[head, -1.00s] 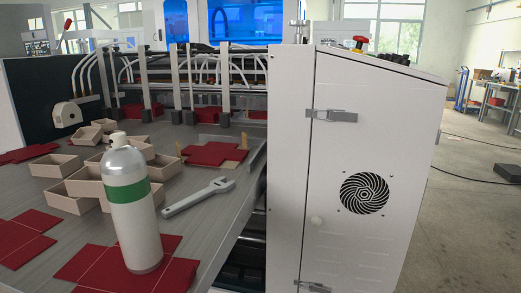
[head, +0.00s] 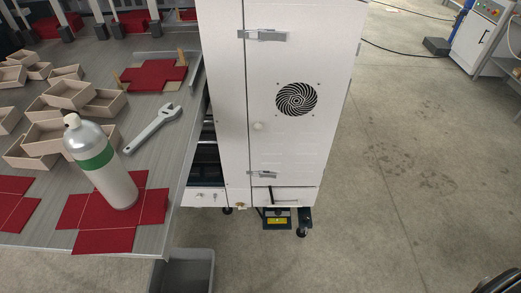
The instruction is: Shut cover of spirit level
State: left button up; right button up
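I cannot clearly make out a spirit level or its cover. Low on the white machine cabinet (head: 295,150), below the door, is a small white panel with a handle (head: 284,196). Beneath it, near the floor, sits a dark unit with a yellow label (head: 277,221); whether either belongs to the spirit level is too small to tell. Neither of my grippers shows in the head view.
The table (head: 150,240) at left holds a bottle (head: 110,170), a wrench (head: 152,127), red blanks (head: 100,240) and several open boxes (head: 65,95). A grey bin (head: 185,270) stands under its edge. Open floor (head: 400,170) lies to the right.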

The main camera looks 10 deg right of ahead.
aim_at(278, 213)
jog(key=k+j+u, duration=0.15)
jog(key=k+u, duration=0.15)
jog(key=k+j+u, duration=0.3)
jog(key=k, duration=0.25)
